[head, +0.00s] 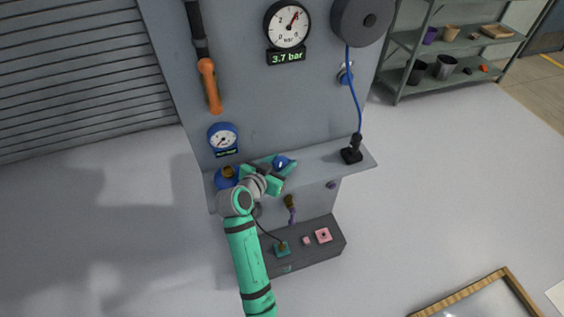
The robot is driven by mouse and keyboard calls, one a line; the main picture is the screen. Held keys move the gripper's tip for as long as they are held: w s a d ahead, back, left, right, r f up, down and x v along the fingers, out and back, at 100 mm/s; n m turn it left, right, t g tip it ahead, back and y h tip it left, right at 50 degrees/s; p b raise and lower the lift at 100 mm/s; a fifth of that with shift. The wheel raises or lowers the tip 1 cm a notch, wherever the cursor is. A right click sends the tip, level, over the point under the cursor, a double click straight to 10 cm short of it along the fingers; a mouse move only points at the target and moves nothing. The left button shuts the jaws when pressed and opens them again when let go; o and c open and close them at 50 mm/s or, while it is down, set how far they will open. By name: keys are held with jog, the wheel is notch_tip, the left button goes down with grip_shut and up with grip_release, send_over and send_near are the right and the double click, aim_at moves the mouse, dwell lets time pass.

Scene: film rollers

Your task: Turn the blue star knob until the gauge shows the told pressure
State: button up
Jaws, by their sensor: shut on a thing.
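The blue star knob (281,162) shows as a small blue shape at the shelf on the grey panel, partly covered by my gripper. My gripper (279,171) is at the knob, its green fingers shut on it. The knob's exact angle is hidden. A round white-faced gauge with a black rim (288,24) is at the top of the panel, its red needle pointing up and right. The display (286,57) under it reads 3.7 bar. A smaller blue-rimmed gauge (222,138) sits lower left; its display is too small to read.
A blue part with a brass top (225,177) stands left of my gripper. A black handle-like device (352,152) stands on the grey shelf (325,163) at right, under a blue cable (357,105). An orange-handled tool (209,85) hangs upper left. A dark lower box (325,252) holds small parts.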

jog(key=o, duration=1.1)
jog(key=shift+c, duration=0.2)
jog(key=v, duration=1.1)
jog(key=shift+w, duration=0.1)
